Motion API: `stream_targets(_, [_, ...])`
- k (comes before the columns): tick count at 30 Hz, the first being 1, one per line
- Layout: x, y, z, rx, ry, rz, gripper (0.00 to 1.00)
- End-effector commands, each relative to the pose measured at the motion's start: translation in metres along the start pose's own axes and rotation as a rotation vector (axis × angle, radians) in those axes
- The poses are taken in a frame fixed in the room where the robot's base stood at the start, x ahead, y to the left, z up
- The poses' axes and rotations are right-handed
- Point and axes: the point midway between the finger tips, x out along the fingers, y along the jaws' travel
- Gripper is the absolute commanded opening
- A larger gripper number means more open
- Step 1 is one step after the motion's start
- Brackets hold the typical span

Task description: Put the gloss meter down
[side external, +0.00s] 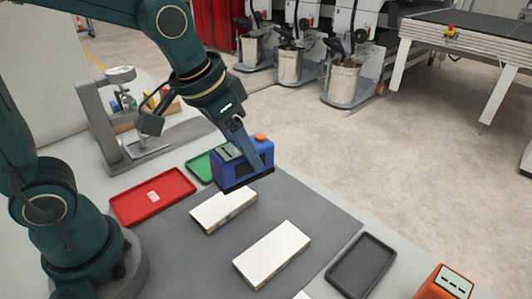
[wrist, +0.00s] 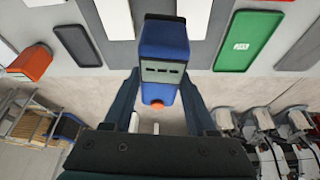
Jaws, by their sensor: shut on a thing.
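The gloss meter (side external: 258,163) is a blue box with a dark base, a pale display face and an orange button on top. My gripper (side external: 238,145) is shut on it from above. In the wrist view the blue meter (wrist: 163,45) sits between the two fingers of my gripper (wrist: 162,92), its orange button toward me. In the side view it is beside the green tray and behind the nearer white panel. I cannot tell whether its base touches the table or hangs just above it.
A red tray (side external: 152,195), a green tray (side external: 200,167) and a dark grey tray (side external: 361,265) lie on the table. White panels (side external: 272,254) lie on the grey mat (side external: 313,210). An orange device (side external: 447,284) stands at the front right. A grey stand (side external: 97,125) is at the back left.

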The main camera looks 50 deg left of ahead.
Motion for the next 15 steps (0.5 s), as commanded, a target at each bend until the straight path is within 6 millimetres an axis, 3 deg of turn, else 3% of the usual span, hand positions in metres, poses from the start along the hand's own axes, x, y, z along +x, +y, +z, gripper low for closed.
stream_targets(4, [-0.012, -0.015, 0.011, -0.063, 0.005, -0.026, 0.0])
stream_targets(8, [-0.017, -0.021, 0.01, -0.093, 0.001, -0.038, 0.0])
stream_targets(15, [0.0, 0.008, 0.015, -0.086, -0.006, -0.037, 0.0])
